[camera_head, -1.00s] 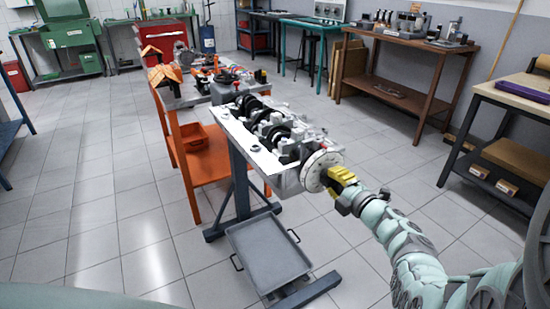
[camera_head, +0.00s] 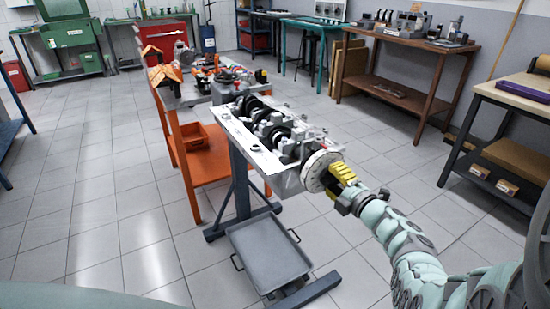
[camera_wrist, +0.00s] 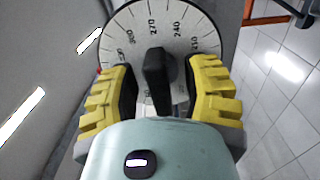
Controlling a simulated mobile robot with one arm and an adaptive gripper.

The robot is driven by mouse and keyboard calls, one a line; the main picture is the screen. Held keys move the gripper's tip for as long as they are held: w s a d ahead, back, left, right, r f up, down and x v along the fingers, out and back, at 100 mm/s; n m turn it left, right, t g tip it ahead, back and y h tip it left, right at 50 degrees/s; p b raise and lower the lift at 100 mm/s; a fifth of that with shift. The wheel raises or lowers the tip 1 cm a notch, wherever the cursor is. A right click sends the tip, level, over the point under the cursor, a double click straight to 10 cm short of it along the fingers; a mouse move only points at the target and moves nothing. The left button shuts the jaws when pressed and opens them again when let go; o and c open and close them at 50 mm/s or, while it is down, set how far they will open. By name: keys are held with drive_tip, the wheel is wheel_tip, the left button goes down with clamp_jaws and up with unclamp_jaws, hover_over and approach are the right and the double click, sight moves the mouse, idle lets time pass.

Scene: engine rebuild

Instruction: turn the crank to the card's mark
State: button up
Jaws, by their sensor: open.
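The engine block (camera_head: 262,135) lies on a grey stand with its crankshaft showing on top. A round white degree wheel (camera_head: 316,172) sits on its near end; in the wrist view the wheel (camera_wrist: 180,25) shows numbers such as 300, 270, 240 and 210. A dark bar-shaped handle (camera_wrist: 157,82) stands out from the wheel's middle. My gripper (camera_head: 338,177), with yellow-backed fingers, is at the wheel. In the wrist view my gripper (camera_wrist: 160,88) is open, one finger on each side of the handle, with gaps between. I cannot make out a card.
A grey tray (camera_head: 268,252) sits low on the stand's base. An orange cart (camera_head: 203,158) with parts stands behind the block. A brown bench (camera_head: 405,85) and another table (camera_head: 512,95) stand at the right. Tiled floor is clear at the left.

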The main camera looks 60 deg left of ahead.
drive_tip(key=s+d, duration=0.1)
drive_tip(key=d, duration=1.1)
